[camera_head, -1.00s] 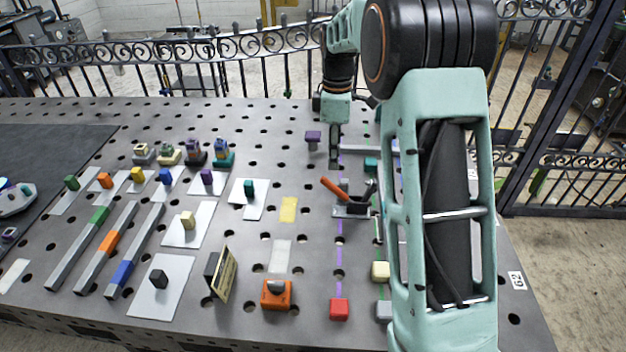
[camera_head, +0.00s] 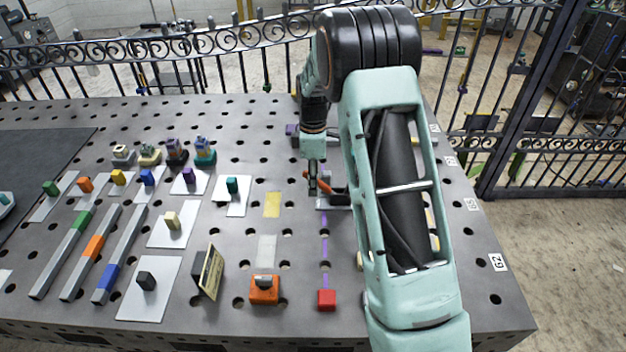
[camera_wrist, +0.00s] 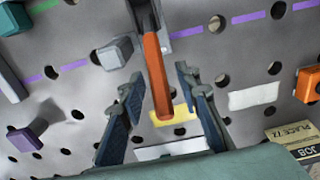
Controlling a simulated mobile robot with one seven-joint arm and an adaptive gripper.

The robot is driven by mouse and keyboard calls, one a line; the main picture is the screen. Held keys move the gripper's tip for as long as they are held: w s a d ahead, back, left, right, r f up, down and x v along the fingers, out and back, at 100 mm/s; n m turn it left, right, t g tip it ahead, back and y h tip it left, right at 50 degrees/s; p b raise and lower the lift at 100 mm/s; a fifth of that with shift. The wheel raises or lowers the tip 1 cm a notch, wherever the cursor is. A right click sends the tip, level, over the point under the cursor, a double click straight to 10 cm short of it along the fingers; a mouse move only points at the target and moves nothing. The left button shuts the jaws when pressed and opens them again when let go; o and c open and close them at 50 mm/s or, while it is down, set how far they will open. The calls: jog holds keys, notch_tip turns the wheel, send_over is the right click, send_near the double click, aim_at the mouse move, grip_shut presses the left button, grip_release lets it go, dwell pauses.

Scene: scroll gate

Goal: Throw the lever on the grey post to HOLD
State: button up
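The lever has an orange handle (camera_wrist: 157,80) and a dark shank running up to the top edge of the wrist view. In the head view, its orange end (camera_head: 307,176) shows beside my gripper (camera_head: 313,188), and its light base plate (camera_head: 328,204) lies on the table. My gripper (camera_wrist: 159,76) is open, one dark ribbed finger on each side of the handle, with visible gaps. A grey block (camera_wrist: 115,52) stands beside the lever in the wrist view. The lever's pivot is partly cut off, and I cannot read any HOLD mark.
A purple block (camera_wrist: 27,137) and an orange block (camera_wrist: 308,84) stand to either side in the wrist view. A red block (camera_head: 326,300) and a sign (camera_head: 210,273) stand nearer in the head view. My arm hides the table's right part.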

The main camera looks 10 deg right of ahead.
aim_at(321, 181)
grip_shut()
jog(key=shift+d, duration=0.1)
dwell(0.5)
jog(key=d+y+b, duration=0.1)
jog(key=r+y+b, duration=0.1)
jog(key=d+y+b, duration=0.1)
jog(key=y, duration=0.1)
jog(key=shift+s+d+r+t+b, duration=0.2)
jog(key=shift+d+r+t+b, duration=0.1)
jog(key=shift+t+b, duration=0.1)
jog(key=d+y+b, duration=0.2)
jog(key=y+b, duration=0.1)
jog(key=d+r+t+y+b, duration=0.1)
jog(key=b, duration=0.1)
jog(key=shift+s+y, duration=0.4)
jog(key=shift+d+r, duration=0.1)
grip_release()
